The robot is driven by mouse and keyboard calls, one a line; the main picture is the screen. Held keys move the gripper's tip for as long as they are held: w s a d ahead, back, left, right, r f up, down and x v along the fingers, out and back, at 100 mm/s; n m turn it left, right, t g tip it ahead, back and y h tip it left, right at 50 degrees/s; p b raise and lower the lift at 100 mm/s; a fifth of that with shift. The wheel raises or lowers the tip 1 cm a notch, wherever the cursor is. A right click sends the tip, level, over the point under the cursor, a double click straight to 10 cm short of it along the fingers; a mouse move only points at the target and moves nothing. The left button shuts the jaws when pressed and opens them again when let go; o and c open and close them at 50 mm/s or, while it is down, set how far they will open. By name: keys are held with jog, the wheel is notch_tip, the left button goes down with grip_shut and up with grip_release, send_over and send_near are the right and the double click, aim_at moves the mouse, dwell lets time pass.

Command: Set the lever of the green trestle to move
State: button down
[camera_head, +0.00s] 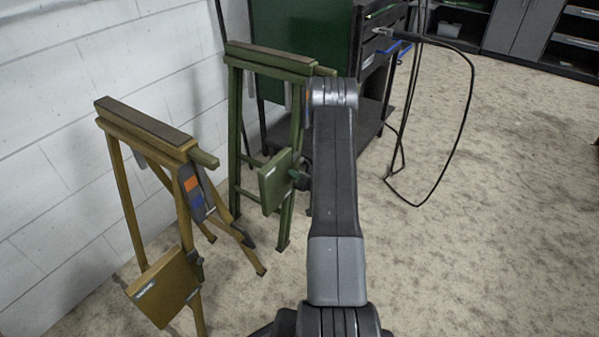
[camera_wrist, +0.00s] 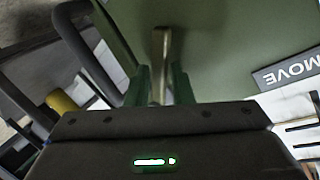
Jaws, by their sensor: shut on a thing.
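The green trestle (camera_head: 268,58) stands by the white wall in the head view, with a square green plate (camera_head: 277,181) low on its frame. My arm covers its right side, and its lever cannot be made out there. In the wrist view my gripper (camera_wrist: 162,85) is closed around a slim brownish bar, which appears to be the lever (camera_wrist: 161,45), against a green surface. A label reading MOVE (camera_wrist: 290,70) is on that surface, right of the bar. Which position the lever is in cannot be told. My gripper is hidden in the head view.
A yellow-brown trestle (camera_head: 145,128) with a lettered plate (camera_head: 165,287) and an orange and blue marked part (camera_head: 193,190) stands at the left. A dark cart (camera_head: 372,105) stands behind the green trestle. A black cable (camera_head: 470,90) hangs to the floor. Floor at right is clear.

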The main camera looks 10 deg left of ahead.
aim_at(296, 164)
jog(key=r+m+g+p, duration=0.1)
jog(key=m+p, duration=0.1)
jog(key=p, duration=0.1)
jog(key=s+r+m+g+p, duration=0.1)
jog(key=r+m+g+p, duration=0.1)
jog(key=p, duration=0.1)
jog(key=shift+a+r+m, duration=0.2)
jog(key=shift+m, duration=0.1)
jog(key=m+g+p, duration=0.1)
jog(key=p, duration=0.1)
jog(key=r+m+p, duration=0.1)
jog(key=p, duration=0.1)
jog(key=shift+w+r+m+g+y, duration=0.2)
jog(key=shift+r+m+g+y, duration=0.1)
jog(key=shift+m+g, duration=0.1)
jog(key=shift+w, duration=0.1)
jog(key=c, duration=1.6)
grip_release()
